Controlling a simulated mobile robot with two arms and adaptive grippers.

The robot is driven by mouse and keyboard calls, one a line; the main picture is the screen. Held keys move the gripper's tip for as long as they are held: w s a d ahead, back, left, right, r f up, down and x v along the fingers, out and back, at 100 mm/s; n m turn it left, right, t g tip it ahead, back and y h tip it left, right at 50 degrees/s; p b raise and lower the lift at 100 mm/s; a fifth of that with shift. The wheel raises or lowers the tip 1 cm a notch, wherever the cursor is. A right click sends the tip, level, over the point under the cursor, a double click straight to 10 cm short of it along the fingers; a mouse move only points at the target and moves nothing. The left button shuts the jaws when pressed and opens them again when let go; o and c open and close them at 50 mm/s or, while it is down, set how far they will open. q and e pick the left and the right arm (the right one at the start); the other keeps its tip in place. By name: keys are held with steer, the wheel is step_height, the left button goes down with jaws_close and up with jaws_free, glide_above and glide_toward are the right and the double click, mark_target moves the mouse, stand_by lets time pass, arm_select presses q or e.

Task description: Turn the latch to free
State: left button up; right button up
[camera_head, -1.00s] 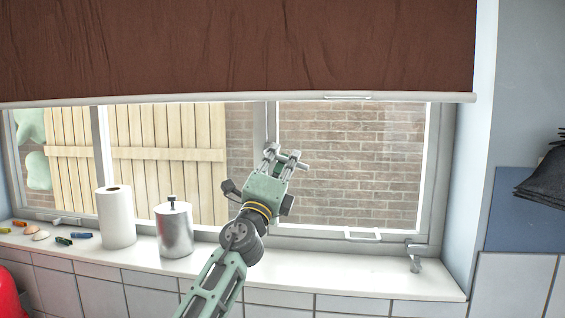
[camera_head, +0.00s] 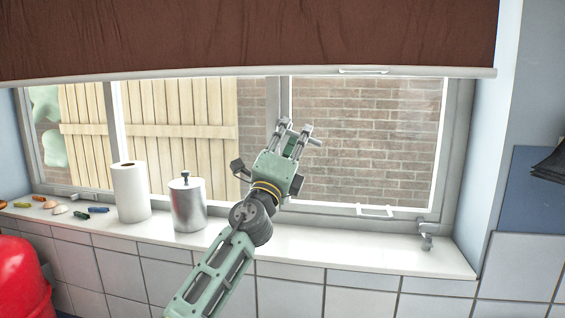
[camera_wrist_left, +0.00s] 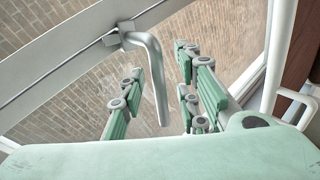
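A grey L-shaped latch handle (camera_wrist_left: 152,75) is mounted on the grey window frame bar (camera_wrist_left: 75,60) in the left wrist view. Its free end hangs down between the finger pads of my left gripper (camera_wrist_left: 160,97). The fingers are apart, one on each side of the handle, with visible gaps, so the gripper is open. In the head view my left gripper (camera_head: 296,130) is raised in front of the upright window bar (camera_head: 279,100), and I cannot make out this latch behind it. My right gripper is not in view.
A brown blind (camera_head: 240,35) hangs above the gripper. The white sill (camera_head: 345,250) holds a paper roll (camera_head: 131,192), a metal canister (camera_head: 188,207) and small coloured items (camera_head: 80,214). A grey fitting (camera_head: 426,238) and white handle (camera_head: 375,211) are at lower right.

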arm_select(q)
steer(key=v, duration=1)
steer(key=shift+s+f, duration=0.2)
steer(key=shift+f, duration=0.1)
steer(key=shift+f, duration=0.1)
